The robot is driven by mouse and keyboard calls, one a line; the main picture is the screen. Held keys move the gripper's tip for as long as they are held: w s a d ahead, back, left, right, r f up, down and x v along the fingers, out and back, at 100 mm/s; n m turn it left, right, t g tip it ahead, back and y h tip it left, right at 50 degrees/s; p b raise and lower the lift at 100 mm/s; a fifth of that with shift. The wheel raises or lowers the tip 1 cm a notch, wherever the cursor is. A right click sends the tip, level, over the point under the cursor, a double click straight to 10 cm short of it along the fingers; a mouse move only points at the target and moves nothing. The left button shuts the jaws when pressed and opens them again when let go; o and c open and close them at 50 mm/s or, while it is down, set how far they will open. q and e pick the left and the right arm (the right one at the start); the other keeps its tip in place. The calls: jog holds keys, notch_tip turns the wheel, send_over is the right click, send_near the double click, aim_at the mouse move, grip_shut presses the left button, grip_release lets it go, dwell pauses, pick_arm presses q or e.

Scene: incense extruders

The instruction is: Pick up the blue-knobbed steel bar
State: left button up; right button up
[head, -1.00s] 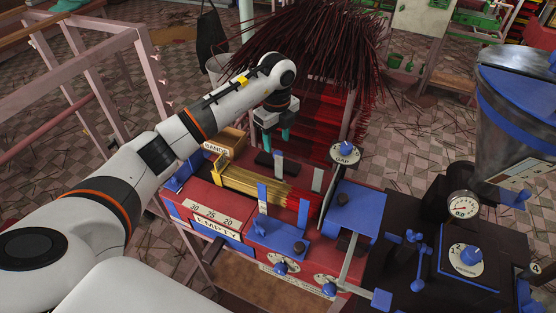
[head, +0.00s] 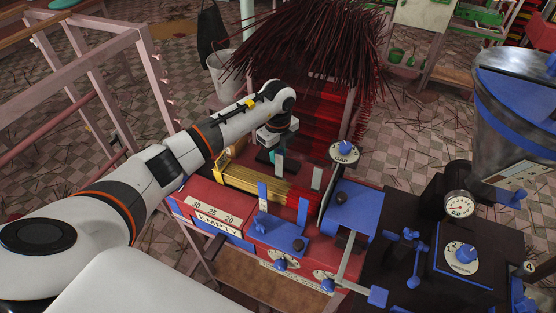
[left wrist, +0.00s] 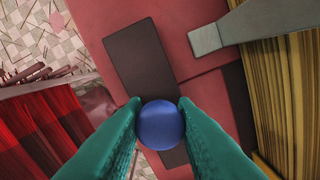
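The blue-knobbed steel bar (left wrist: 138,62) shows in the left wrist view as a dark flat bar with a round blue knob. It lies on the red top of the machine. My left gripper (left wrist: 160,103) has its teal fingers on both sides of the knob, with no gap visible between fingers and knob. In the head view, my left gripper (head: 271,157) is low over the machine's back left part, and its hand mostly hides the bar. My right gripper is not in view.
Dark red sticks (head: 310,110) are stacked behind. A gauge (head: 461,204) and a blue-banded drum (head: 515,95) stand to the right.

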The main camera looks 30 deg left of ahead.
pick_arm(q)
grip_shut()
jog(key=shift+w+r, duration=0.1)
jog(key=shift+r, duration=0.05)
